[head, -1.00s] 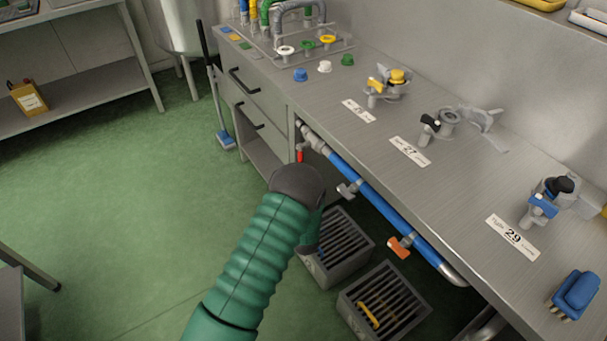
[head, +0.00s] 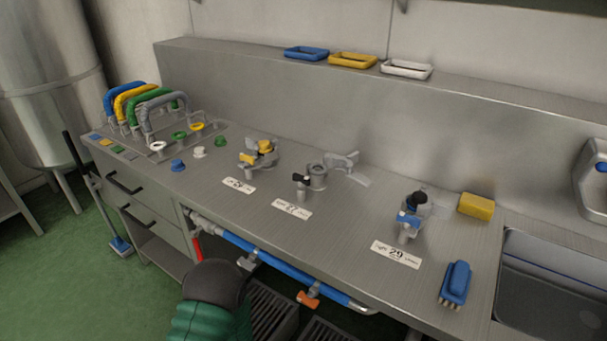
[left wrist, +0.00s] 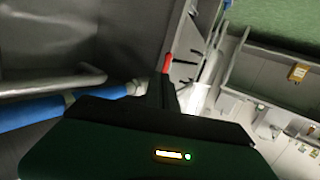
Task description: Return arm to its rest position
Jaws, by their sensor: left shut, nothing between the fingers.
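My left arm (head: 195,322), with a green ribbed sleeve and a dark grey wrist, shows at the bottom of the head view, in front of the bench. Its fingers are hidden there. In the left wrist view my left gripper (left wrist: 163,88) shows dark fingers close together, shut and empty. A red lever (head: 197,248) under the bench edge is just beyond the wrist in the head view; it also shows close to the fingertips in the left wrist view (left wrist: 167,63). My right gripper is not in view.
A blue pipe (head: 285,268) with an orange-handled valve (head: 308,299) runs under the front edge of the steel bench (head: 345,230). Dark slatted crates (head: 272,312) stand below. Valve fittings, a blue brush (head: 455,284) and a sink (head: 550,280) are on top.

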